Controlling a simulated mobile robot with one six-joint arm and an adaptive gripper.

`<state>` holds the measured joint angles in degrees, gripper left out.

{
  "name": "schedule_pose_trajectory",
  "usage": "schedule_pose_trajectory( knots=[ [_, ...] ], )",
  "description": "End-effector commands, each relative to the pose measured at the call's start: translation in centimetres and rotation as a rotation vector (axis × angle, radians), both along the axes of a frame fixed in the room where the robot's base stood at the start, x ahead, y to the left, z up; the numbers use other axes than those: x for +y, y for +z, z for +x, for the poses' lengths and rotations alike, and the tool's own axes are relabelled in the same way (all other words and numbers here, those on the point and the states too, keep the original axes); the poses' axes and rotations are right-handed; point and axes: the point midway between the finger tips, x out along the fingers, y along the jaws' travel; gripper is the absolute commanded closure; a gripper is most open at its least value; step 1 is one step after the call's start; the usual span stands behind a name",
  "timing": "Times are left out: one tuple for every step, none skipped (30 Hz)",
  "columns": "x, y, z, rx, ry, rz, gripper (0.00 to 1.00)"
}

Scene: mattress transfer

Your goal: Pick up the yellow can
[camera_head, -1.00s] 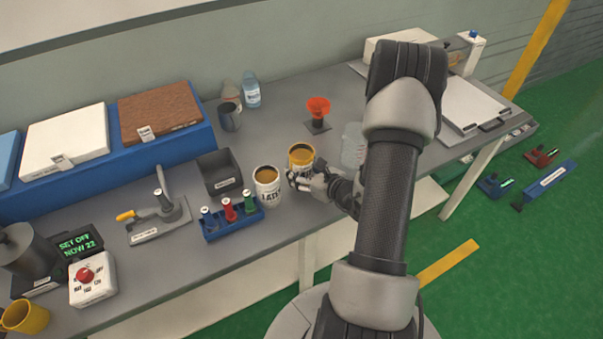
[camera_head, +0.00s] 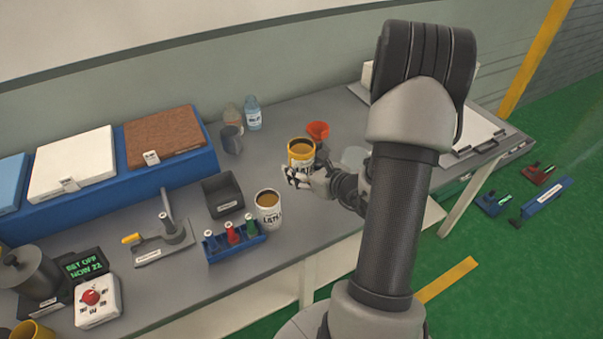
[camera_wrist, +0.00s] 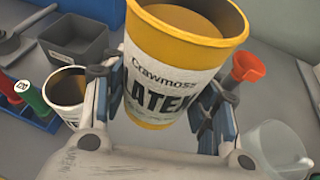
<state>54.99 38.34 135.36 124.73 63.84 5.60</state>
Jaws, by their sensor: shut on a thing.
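The yellow can (camera_head: 301,150) has a yellow rim, a white label and tan contents. It is held upright above the bench, in front of the red funnel. In the wrist view the yellow can (camera_wrist: 180,75) fills the middle, its label reading "Crawmoss LATEX". My gripper (camera_head: 301,176) is shut on it, with one finger on each side; the gripper also shows in the wrist view (camera_wrist: 160,105). The can's lower part is partly hidden by my gripper in the head view.
A white can (camera_head: 268,212) stands left of my gripper, beside a blue rack (camera_head: 236,248) of small bottles. A dark open bin (camera_head: 223,195) is behind the rack. A red funnel (camera_head: 318,131) stands behind the held can. A clear container (camera_wrist: 280,148) is close on the right.

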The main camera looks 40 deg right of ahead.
Motion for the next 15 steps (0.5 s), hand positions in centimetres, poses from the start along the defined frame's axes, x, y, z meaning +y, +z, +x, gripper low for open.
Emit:
schedule_pose_trajectory(
  knots=[
    [0.0,0.9,0.0,-0.003,0.001,-0.002,0.82],
    [0.0,1.1,0.0,-0.003,0.001,-0.003,0.82],
    [0.0,1.5,0.0,-0.003,0.001,-0.003,0.82],
    [0.0,1.8,0.0,-0.003,0.001,-0.003,0.82],
    [0.0,2.1,0.0,-0.002,0.001,-0.002,0.82],
    [0.0,2.4,0.0,-0.002,0.001,-0.002,0.82],
    [0.0,2.7,0.0,-0.002,0.001,-0.002,0.82],
    [0.0,2.9,0.0,-0.003,0.000,-0.002,0.82],
    [0.0,3.2,0.0,-0.003,0.000,-0.002,0.82],
    [0.0,3.4,0.0,-0.003,0.000,-0.002,0.82],
    [0.0,3.6,0.0,-0.003,0.000,-0.002,0.82],
    [0.0,3.9,0.0,-0.003,0.000,-0.001,0.82],
    [0.0,4.1,0.0,-0.003,0.000,-0.001,0.82],
    [0.0,4.3,0.0,-0.002,0.001,-0.002,0.82],
    [0.0,4.5,0.0,-0.002,0.001,-0.002,0.82]
  ],
)
